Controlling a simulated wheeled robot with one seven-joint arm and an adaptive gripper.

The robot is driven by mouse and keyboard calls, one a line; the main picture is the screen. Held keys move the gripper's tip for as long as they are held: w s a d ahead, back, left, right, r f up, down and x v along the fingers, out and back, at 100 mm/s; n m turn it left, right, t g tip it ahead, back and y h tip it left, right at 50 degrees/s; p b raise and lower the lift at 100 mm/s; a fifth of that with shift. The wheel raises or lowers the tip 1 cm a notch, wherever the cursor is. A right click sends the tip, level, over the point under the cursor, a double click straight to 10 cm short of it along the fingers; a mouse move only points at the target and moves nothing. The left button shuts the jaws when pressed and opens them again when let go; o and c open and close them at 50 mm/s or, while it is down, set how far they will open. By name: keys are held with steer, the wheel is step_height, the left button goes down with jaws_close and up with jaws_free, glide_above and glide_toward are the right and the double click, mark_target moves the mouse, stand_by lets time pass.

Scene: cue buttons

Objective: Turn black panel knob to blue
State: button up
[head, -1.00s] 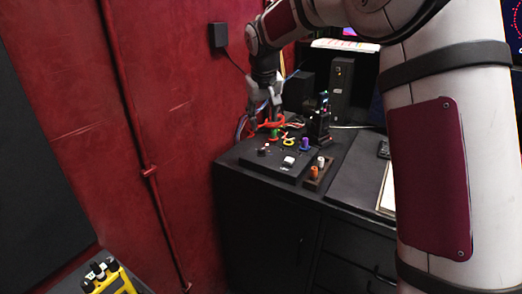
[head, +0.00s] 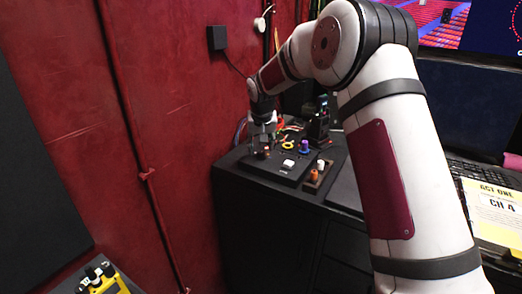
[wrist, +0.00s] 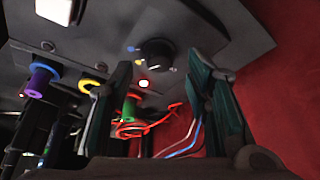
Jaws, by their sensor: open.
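A round black knob (wrist: 157,53) sits on the dark panel (wrist: 215,22) in the wrist view. Small marks lie beside it: a blue one (wrist: 131,49) and a yellow one. Where the knob's pointer aims cannot be told. My gripper (wrist: 158,62) is open, its two fingers spread to either side of the knob in the picture; contact is not visible. In the head view my gripper (head: 262,150) is low over the left end of the panel (head: 277,172) and hides the knob.
A white button (head: 288,164) is to the right on the panel. Orange (head: 314,176) and white pegs sit in a tray at right. The red wall (head: 190,120) is close on the left.

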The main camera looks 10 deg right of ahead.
mark_target(261, 154)
steer(key=shift+x, duration=1.25)
steer(key=shift+c, duration=0.5)
jaws_close()
steer(key=shift+w+m+b, duration=0.1)
steer(key=shift+m+b, duration=0.2)
steer(key=shift+b, duration=0.1)
steer(key=shift+a+f+m+h+b, duration=0.15)
steer(key=shift+m+h+b, duration=0.35)
steer(key=shift+m+b, duration=0.4)
steer(key=shift+m+g+h+b, duration=0.5)
steer(key=shift+m+b, duration=0.5)
steer(key=shift+m, duration=0.8)
